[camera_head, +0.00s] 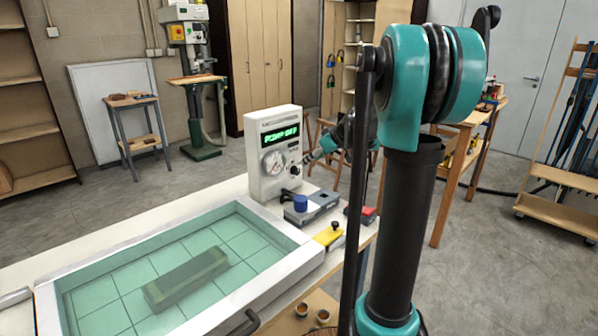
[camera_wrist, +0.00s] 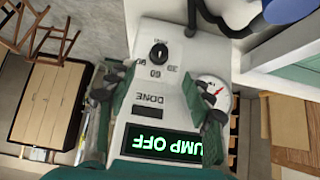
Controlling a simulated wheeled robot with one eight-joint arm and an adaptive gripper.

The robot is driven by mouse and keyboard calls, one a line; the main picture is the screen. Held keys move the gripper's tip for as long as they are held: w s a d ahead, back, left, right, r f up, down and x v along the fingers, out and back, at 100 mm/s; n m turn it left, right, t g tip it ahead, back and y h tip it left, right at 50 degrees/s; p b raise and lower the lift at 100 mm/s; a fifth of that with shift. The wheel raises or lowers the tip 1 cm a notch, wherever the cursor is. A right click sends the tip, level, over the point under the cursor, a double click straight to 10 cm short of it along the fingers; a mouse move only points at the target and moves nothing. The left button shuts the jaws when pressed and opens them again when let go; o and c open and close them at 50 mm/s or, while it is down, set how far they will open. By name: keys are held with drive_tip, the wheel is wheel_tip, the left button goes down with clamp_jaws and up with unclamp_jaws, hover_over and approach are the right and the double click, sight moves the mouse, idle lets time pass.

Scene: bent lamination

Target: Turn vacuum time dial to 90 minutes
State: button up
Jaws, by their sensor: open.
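The vacuum control box (camera_head: 262,180) stands upright at the back corner of the press table, its green display (camera_head: 281,136) lit. In the wrist view the box face appears upside down. The black time dial (camera_wrist: 158,53) has a small pale mark, with printed numbers beside it, including 30, 60 and 90; I cannot read its exact setting. The display (camera_wrist: 160,143) reads PUMP OFF. My gripper (camera_wrist: 153,90) is open, one finger on each side of the panel, with nothing between the fingertips. The dial lies beyond the fingertips, apart from them. In the head view my gripper (camera_head: 322,149) is beside the box's right side.
A round gauge (camera_wrist: 212,92) is by the right finger. The press bed (camera_head: 110,258) with a green membrane over a block fills the front left.

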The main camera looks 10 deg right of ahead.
sight(299, 171)
drive_tip(key=x, duration=1)
drive_tip(key=shift+w+a+f, duration=0.1)
drive_tip(key=shift+w+f, duration=0.05)
drive_tip(key=shift+w, duration=0.05)
drive_tip(key=shift+c, duration=0.3)
drive_tip(key=c, duration=1.1)
drive_tip(key=shift+w+m+g+y, duration=0.1)
drive_tip(key=shift+m+g+y, duration=0.45)
drive_tip(key=shift+y, duration=0.35)
drive_tip(key=shift+w+d+f+m+g+y, duration=0.15)
drive_tip(key=shift+m+g+y, duration=0.25)
drive_tip(key=shift+y, duration=0.2)
drive_tip(key=shift+s+d+r+m+g+y, duration=0.1)
drive_tip(key=shift+d+m+g+y, duration=0.2)
drive_tip(key=shift+y, duration=0.3)
drive_tip(key=m+y, duration=0.1)
drive_tip(key=y, duration=0.1)
drive_tip(key=m+g+y, duration=0.1)
drive_tip(key=shift+w+f+m+g+y, duration=0.1)
drive_tip(key=shift+f+m+g+y, duration=0.15)
drive_tip(key=shift+m+y, duration=0.15)
